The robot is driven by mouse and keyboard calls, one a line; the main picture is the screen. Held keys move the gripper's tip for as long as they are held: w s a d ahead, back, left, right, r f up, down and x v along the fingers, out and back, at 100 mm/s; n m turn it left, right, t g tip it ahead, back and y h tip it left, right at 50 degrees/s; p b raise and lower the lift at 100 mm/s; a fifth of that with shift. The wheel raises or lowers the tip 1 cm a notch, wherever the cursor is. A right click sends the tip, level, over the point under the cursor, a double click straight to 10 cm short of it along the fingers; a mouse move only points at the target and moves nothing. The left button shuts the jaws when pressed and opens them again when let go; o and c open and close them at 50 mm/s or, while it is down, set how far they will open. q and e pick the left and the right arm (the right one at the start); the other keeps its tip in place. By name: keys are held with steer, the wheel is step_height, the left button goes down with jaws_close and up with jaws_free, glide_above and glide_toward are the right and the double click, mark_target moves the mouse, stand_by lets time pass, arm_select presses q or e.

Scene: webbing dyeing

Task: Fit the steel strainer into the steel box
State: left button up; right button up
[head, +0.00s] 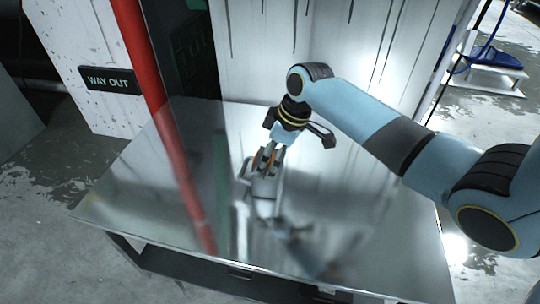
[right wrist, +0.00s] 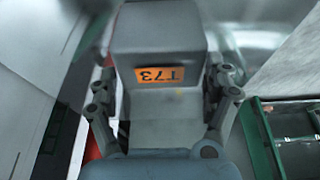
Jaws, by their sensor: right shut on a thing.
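My right gripper (head: 267,165) points down over the shiny steel tabletop, near its middle. It is shut on a grey metal piece (head: 264,187). In the right wrist view this grey metal piece (right wrist: 160,45) is boxy and stepped, carries an orange tag reading T73, and sits between both fingers (right wrist: 165,110). I cannot tell whether it is the strainer or the box, or whether it touches the table. No second steel piece shows clearly. My left gripper is out of view.
The steel tabletop (head: 375,240) mirrors the arm and is mostly clear. A red post (head: 146,60) stands at the left, by a white wall with a WAY OUT sign (head: 110,81). A green-edged dark thing (right wrist: 262,140) shows at the wrist view's right.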

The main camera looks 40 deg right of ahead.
steer(key=o, duration=1.5)
steer(key=shift+o, duration=0.2)
